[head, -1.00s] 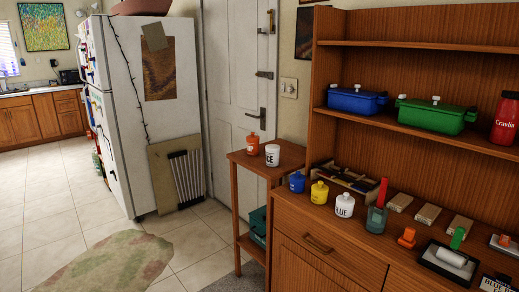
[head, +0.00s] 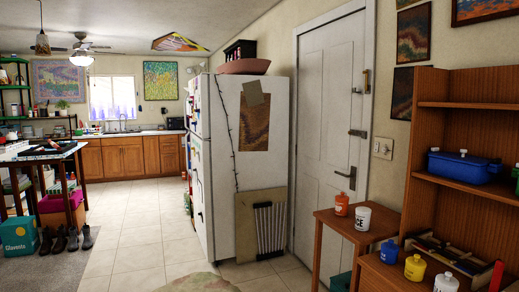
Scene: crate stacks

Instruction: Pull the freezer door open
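A white fridge-freezer (head: 219,180) stands in the middle of the head view, beside a white room door. I see mostly its broad side panel, with a paper and a patterned picture stuck on it. Its front, with the freezer door (head: 197,110) above a larger lower door, faces left and shows only at a steep angle. Both doors look shut. Neither of my grippers shows in the head view.
A small wooden side table (head: 352,232) and a wooden hutch (head: 458,120) stand at the right. A dark-topped table (head: 42,152) with boots and boxes is at the left. Tiled floor (head: 135,215) lies clear before the fridge's front.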

